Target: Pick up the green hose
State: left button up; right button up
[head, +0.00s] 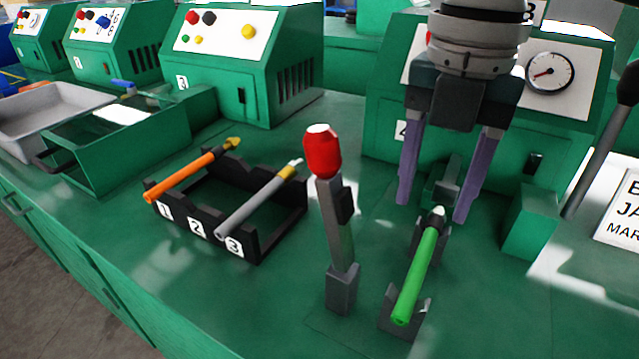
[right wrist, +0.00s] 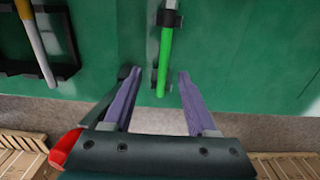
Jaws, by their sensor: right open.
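The green hose (head: 416,275) rests in a dark cradle (head: 400,322) on the green bench, its light tip toward the machine. My right gripper (head: 432,212) hangs open and empty over the far end of the hose in the head view, fingers pointing down. In the right wrist view the hose (right wrist: 165,60) lies between the lines of the two purple fingers (right wrist: 157,75), apart from both. I cannot tell the exact height of the fingers above it. My left gripper is not in view.
A red-knobbed lever (head: 338,230) stands just left of the hose. A black rack (head: 262,245) holds an orange hose (head: 185,178) and a grey hose (head: 255,205). A green machine with a gauge (head: 585,95) stands behind my right gripper. A green block (head: 532,222) is to its right.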

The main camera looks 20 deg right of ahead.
aim_at(424, 255)
jog(key=shift+s+d+f, duration=0.1)
jog(key=shift+f, duration=0.55)
jog(key=shift+s+d+f, duration=0.1)
jog(key=shift+f, duration=0.5)
notch_tip(424, 255, down, 6)
jog(key=shift+s+r+b, duration=0.15)
jog(key=shift+r+b, duration=0.05)
jog(key=shift+b, duration=0.4)
jog(key=shift+c, duration=0.4)
grip_shut()
